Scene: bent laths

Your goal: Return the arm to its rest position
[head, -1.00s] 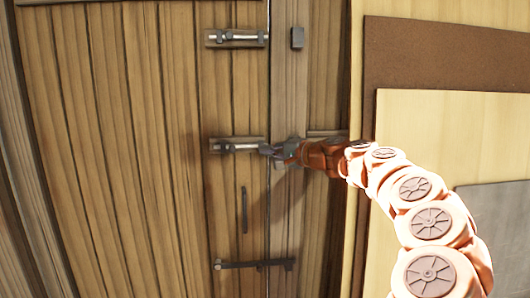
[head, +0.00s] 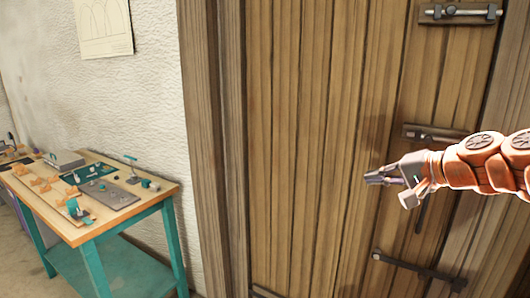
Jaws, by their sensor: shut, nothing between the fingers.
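My orange arm (head: 490,165) reaches in from the right edge of the head view, in front of a wooden plank door. My gripper (head: 372,178) is at its end and points left. It is shut and empty, apart from the door's bolts. The arm's base lies outside the view.
The wooden door (head: 300,150) has an upper bolt (head: 460,13), a middle bolt (head: 432,133) partly behind my arm, and a lower latch bar (head: 415,268). A workbench (head: 150,190) with teal legs and small parts stands at the left by a white wall (head: 150,90). A paper sheet (head: 104,25) hangs there.

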